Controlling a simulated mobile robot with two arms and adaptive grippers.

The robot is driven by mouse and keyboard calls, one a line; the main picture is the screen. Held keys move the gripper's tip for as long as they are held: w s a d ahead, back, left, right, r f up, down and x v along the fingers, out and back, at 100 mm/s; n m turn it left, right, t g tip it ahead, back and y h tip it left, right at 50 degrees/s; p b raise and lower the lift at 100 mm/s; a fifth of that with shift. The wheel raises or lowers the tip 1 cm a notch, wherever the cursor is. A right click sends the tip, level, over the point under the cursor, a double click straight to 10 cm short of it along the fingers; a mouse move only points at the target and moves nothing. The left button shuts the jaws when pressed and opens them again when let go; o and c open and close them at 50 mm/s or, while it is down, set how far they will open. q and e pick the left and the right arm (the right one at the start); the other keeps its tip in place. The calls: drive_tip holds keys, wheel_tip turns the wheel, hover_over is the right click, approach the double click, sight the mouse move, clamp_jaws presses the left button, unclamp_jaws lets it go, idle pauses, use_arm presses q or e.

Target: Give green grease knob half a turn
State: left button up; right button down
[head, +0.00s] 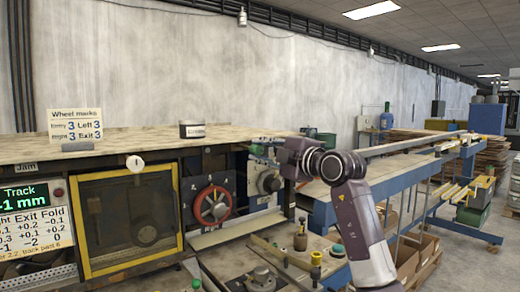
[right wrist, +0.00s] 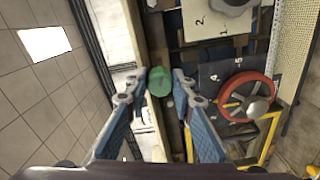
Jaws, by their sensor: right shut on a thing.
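The green grease knob (right wrist: 158,82) shows in the right wrist view between the two fingertips of my right gripper (right wrist: 160,88). In the head view the knob (head: 257,150) is a small green spot at the edge of the machine top, partly hidden by my gripper. My right gripper (head: 268,147) reaches it from the right and is shut on it. How far the knob is turned cannot be told. My left gripper is not in view.
A red handwheel (head: 212,205) and a grey dial (head: 268,182) sit on the machine front below. A dark tin (head: 192,130) and a wheel marks sign (head: 75,125) stand on the machine top. Another green-topped item (head: 337,250) is lower right.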

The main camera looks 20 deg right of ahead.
drive_tip(key=m+p, duration=0.1)
drive_tip(key=m, duration=0.1)
drive_tip(key=shift+m, duration=0.4)
drive_tip(key=shift+m+p, duration=0.8)
drive_tip(key=shift+m, duration=0.1)
drive_tip(key=m+p, duration=0.7)
drive_tip(key=p, duration=0.3)
drive_tip(key=shift+a+m+p, duration=0.1)
drive_tip(key=shift+m+p, duration=0.2)
drive_tip(key=shift+m, duration=0.1)
drive_tip(key=shift+f+m+p, duration=0.3)
drive_tip(key=shift+m+p, duration=0.2)
drive_tip(key=shift+p, duration=0.25)
drive_tip(key=shift+f, duration=0.1)
drive_tip(key=c, duration=1.9)
unclamp_jaws()
drive_tip(key=shift+c, duration=0.2)
drive_tip(key=shift+o, duration=1.4)
drive_tip(key=shift+r, duration=0.2)
